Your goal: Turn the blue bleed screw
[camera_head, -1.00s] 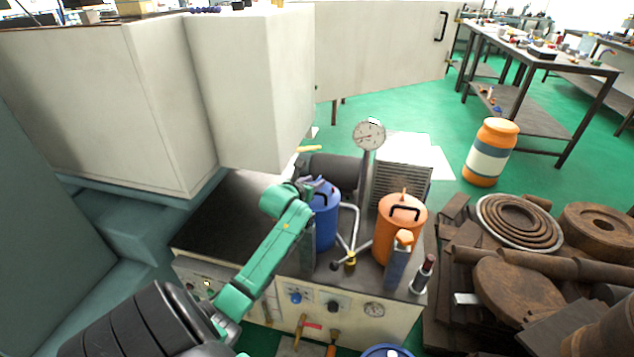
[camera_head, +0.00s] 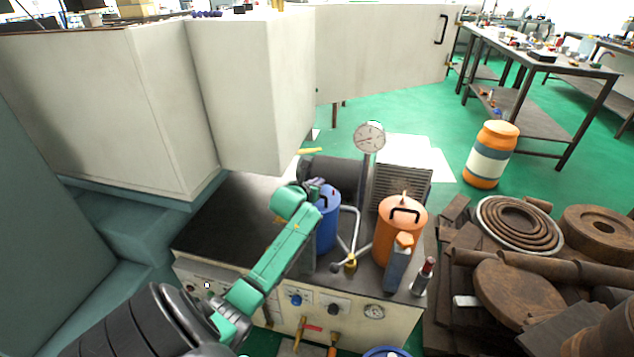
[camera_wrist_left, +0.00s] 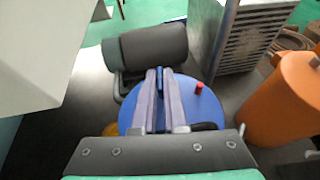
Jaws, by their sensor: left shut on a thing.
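The blue canister (camera_head: 328,222) stands upright on the bench unit, its blue lid (camera_wrist_left: 206,106) under my left gripper in the left wrist view. My left gripper (camera_head: 318,184) reaches down onto this lid from the left. In the left wrist view its two pale fingers (camera_wrist_left: 162,72) are close together, pointing at the far side of the lid. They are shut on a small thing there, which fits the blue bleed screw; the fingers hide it. A small red pin (camera_wrist_left: 199,87) stands on the lid, right of the fingers and apart from them. My right gripper is out of view.
An orange canister (camera_head: 391,236) with a black handle stands close on the right. A pressure gauge (camera_head: 369,138) on a post rises behind. A dark grey cylinder (camera_wrist_left: 145,46) lies beyond the lid. Bare bench top (camera_head: 220,220) lies left.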

